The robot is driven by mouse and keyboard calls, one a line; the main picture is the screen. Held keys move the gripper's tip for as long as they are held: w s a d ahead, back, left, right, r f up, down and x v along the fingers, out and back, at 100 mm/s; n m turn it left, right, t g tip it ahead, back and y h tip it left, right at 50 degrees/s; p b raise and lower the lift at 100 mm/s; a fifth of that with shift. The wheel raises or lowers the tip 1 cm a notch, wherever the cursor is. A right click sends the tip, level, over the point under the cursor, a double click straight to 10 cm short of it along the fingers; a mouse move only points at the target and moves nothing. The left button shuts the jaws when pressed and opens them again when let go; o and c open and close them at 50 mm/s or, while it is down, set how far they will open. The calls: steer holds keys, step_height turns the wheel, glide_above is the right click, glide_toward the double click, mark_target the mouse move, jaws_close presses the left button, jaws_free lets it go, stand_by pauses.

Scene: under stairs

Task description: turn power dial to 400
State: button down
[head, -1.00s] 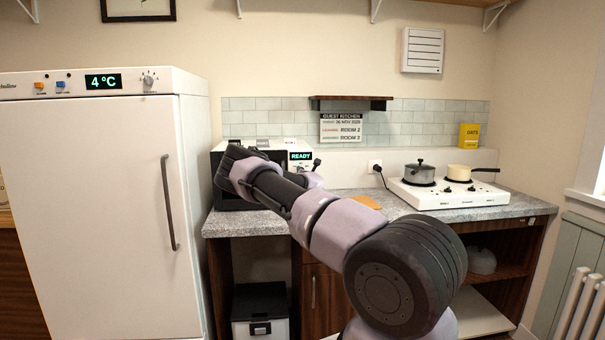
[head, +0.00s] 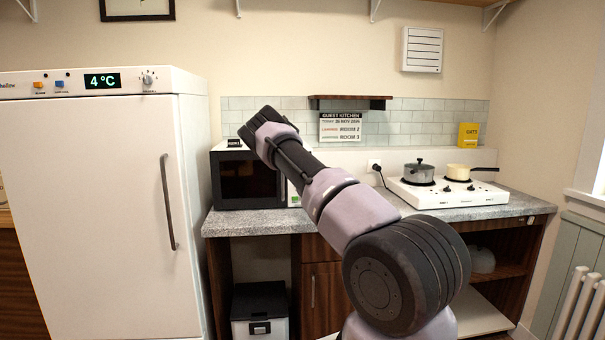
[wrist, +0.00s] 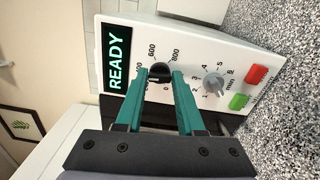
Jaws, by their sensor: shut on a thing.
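The microwave (head: 247,182) stands on the counter, partly hidden by my arm in the head view. In the wrist view its white control panel (wrist: 207,60) appears sideways, with a lit "READY" display (wrist: 116,60). The black power dial (wrist: 160,70) has printed marks around it, with 600 and 800 legible. My gripper (wrist: 161,78) has its teal fingers closed on the power dial, one on each side. The fingers hide part of the dial and some marks, so I cannot tell its exact setting. In the head view my arm hides the gripper.
A grey timer knob (wrist: 213,83), a red button (wrist: 257,75) and a green button (wrist: 238,101) sit beside the dial. A white fridge (head: 95,215) stands left. A hob (head: 450,195) with two pans is on the right of the counter (head: 375,216).

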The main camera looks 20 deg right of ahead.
steer(key=shift+f+m, duration=0.15)
steer(key=shift+m, duration=0.45)
steer(key=c, duration=0.5)
jaws_free()
steer(key=v, duration=1.1)
steer(key=shift+w, duration=0.1)
